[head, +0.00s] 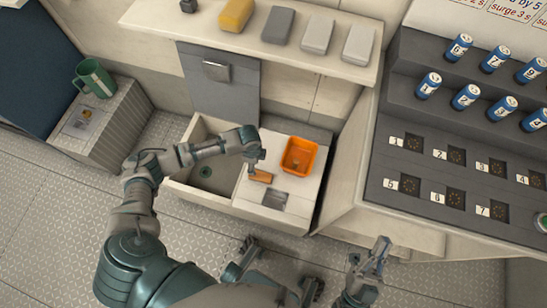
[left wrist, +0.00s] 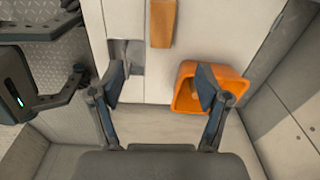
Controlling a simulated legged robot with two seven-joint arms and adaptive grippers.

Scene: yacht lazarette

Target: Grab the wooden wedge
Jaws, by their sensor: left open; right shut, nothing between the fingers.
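The wooden wedge (head: 261,176) is a small orange-brown block lying on the white counter top, just left of the orange bin (head: 300,156). My left gripper (head: 256,160) is over the counter close to the wedge. In the left wrist view the left gripper (left wrist: 160,82) is open with nothing between its fingers. The wedge (left wrist: 162,22) shows there at the top edge, ahead of the fingertips and partly cut off by the frame. The right finger overlaps the orange bin (left wrist: 184,95) in that view. My right gripper (head: 377,257) is shut and empty, low and to the right, away from the counter.
A grey recess (head: 275,198) is in the counter near the wedge. An open sink (head: 206,176) lies to the left. A shelf (head: 345,72) with several blocks is behind. A console (head: 420,170) with blue cylinders stands right, and a green mug (head: 96,80) far left.

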